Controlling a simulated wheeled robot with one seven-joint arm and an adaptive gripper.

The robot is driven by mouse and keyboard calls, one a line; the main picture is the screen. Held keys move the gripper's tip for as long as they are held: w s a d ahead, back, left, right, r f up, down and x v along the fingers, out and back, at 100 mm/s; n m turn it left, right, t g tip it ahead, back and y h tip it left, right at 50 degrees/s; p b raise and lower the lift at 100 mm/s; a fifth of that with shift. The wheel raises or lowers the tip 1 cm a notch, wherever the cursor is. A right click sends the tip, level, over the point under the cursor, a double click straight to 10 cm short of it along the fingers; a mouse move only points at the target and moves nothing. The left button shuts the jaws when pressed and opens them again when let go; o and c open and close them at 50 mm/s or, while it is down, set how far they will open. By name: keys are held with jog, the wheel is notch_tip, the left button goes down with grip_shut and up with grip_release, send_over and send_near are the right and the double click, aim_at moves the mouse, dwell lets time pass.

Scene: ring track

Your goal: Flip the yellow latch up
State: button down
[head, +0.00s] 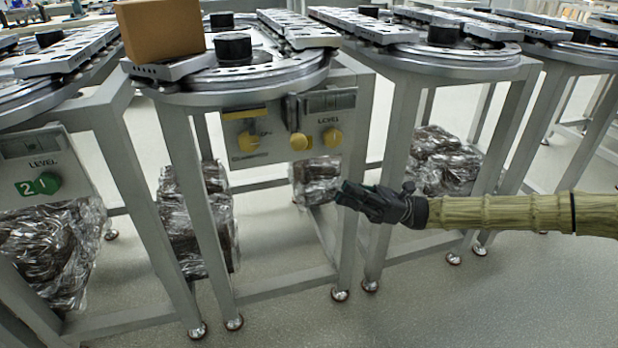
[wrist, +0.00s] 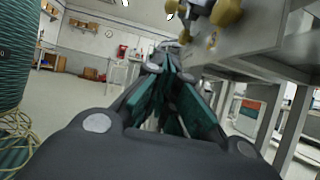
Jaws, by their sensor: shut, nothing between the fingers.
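A grey control panel (head: 275,152) hangs under the round track of the second stand in the head view. It carries a yellow knob (head: 248,141) on the left and another yellow knob (head: 332,138) on the right. Between them is a small yellow piece (head: 299,141), likely the latch; its exact position is too small to tell. My gripper (head: 348,195) is shut and empty, below and right of the panel, apart from it, pointing left. In the wrist view my shut fingers (wrist: 170,68) point forward, with yellow knobs (wrist: 227,12) and a small yellow piece (wrist: 212,40) above right.
Grey stand legs (head: 345,200) are close to my gripper. Plastic-wrapped bundles (head: 205,215) lie under the stands. The floor in front is clear.

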jog(key=shift+w+d+r, duration=0.15)
jog(key=shift+d, duration=0.2)
jog(key=d+r+b+x, duration=0.1)
jog(key=b+x, duration=0.5)
jog(key=x, duration=0.7)
jog(key=shift+w+d+r, duration=0.2)
jog(key=shift+d+r, duration=0.1)
jog(key=shift+r, duration=0.5)
